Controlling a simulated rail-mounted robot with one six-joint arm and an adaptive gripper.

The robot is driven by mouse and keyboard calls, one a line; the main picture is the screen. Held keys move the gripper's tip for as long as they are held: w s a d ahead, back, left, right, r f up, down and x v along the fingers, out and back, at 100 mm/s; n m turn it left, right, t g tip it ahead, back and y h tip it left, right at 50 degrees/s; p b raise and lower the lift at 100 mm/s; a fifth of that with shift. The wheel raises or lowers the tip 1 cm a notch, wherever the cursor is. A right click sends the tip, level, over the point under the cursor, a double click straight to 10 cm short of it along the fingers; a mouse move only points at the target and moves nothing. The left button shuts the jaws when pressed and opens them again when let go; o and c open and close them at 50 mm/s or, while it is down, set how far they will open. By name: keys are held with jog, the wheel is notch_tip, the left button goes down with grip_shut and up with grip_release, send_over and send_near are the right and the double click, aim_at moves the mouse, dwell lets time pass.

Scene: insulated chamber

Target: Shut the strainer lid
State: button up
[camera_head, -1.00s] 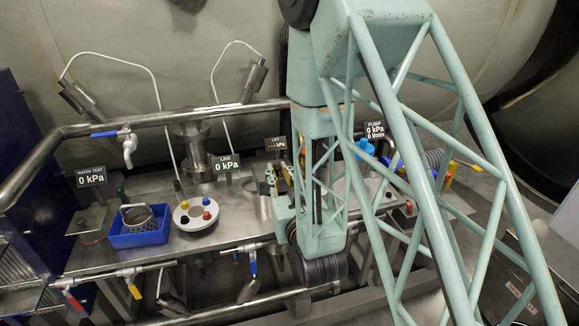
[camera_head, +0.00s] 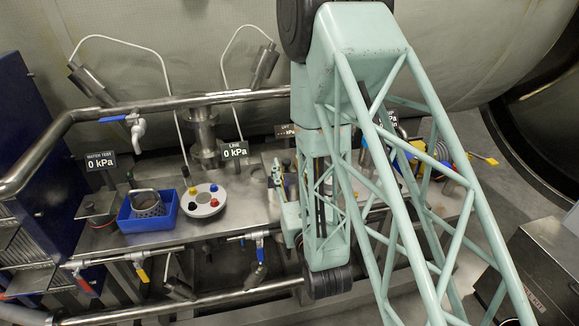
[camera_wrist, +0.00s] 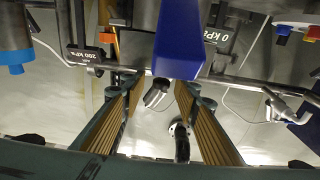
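I cannot make out the strainer lid for certain; my arm covers much of the bench's middle and right. A perforated metal basket (camera_head: 147,203) sits in a blue tray (camera_head: 133,226) at the bench's left. My gripper (camera_head: 277,178) is low over the middle of the bench, right of the white disc. In the wrist view, its two ribbed fingers (camera_wrist: 157,86) are spread apart with nothing clamped between them. A blue bar-like part (camera_wrist: 185,42) shows beyond the fingertips. A curved metal part (camera_wrist: 156,97) and a dark upright part (camera_wrist: 181,142) show in the gap between the fingers.
A white disc (camera_head: 213,201) with coloured knobs lies right of the tray. A metal pipe rail (camera_head: 170,105) crosses behind the bench, and a lower pipe (camera_head: 230,295) runs in front. Gauge signs, including the LINE sign (camera_head: 235,150), stand along the back.

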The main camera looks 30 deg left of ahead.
jog(key=shift+a+r, duration=0.1)
dwell(0.3)
notch_tip(320, 180, up, 10)
dwell(1.2)
dwell(0.5)
